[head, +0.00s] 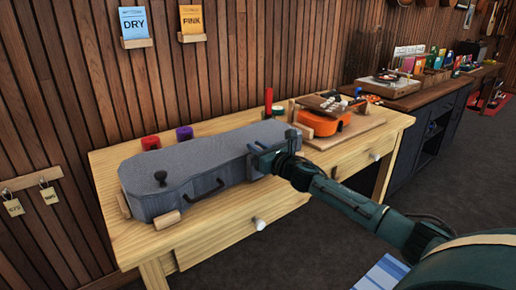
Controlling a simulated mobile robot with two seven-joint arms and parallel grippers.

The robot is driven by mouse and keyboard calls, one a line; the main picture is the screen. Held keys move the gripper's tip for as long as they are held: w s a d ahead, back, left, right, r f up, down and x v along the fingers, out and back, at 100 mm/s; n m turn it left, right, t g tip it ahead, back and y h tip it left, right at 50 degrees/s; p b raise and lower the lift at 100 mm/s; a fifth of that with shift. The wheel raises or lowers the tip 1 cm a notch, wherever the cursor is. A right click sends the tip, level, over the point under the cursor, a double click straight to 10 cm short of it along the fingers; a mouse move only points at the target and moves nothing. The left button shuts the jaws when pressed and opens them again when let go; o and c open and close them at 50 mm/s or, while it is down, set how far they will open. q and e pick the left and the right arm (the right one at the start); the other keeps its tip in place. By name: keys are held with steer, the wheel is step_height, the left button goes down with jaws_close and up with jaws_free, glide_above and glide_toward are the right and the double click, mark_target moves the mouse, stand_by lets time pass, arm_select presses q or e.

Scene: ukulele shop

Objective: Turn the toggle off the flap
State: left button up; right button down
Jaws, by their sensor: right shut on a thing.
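A grey case (195,165) lies shut on the light wooden table, with its narrower end toward the right. A small dark knob (160,177) stands on top of its left end, and a black carry handle (207,191) is on its front side. My right gripper (259,160) is at the narrow right end of the case, close against it. It is shut on a small part there, most likely the toggle, which the fingers hide. I cannot make out the flap or which way the toggle points. My left gripper is not in view.
The wooden table (220,235) carries wooden blocks (167,219) beside the case. Red (151,143) and purple (184,133) round items stand behind it. An orange ukulele (325,122) lies on a board to the right.

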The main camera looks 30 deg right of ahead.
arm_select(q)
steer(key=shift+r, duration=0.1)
arm_select(e)
steer(key=shift+m+h, duration=0.4)
steer(key=shift+a+m+h+p, duration=0.1)
steer(key=shift+m+h+p, duration=0.5)
steer(key=shift+h, duration=0.5)
steer(key=m+g+h+p, duration=0.1)
steer(key=m+h, duration=0.2)
steer(key=h, duration=0.2)
steer(key=shift+r+p, duration=0.1)
steer(key=shift+p, duration=0.3)
steer(key=m+g+h, duration=0.2)
steer(key=h, duration=0.1)
steer(key=shift+m+h+p, duration=0.3)
steer(key=shift+m+p, duration=0.1)
steer(key=shift+m+g+h, duration=1)
steer(key=shift+g+h, duration=0.1)
steer(key=shift+h, duration=0.1)
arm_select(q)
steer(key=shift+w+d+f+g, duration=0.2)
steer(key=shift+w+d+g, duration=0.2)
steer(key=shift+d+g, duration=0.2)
arm_select(e)
steer(key=shift+g, duration=0.3)
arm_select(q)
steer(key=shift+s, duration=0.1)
arm_select(e)
steer(key=shift+m+h, duration=0.4)
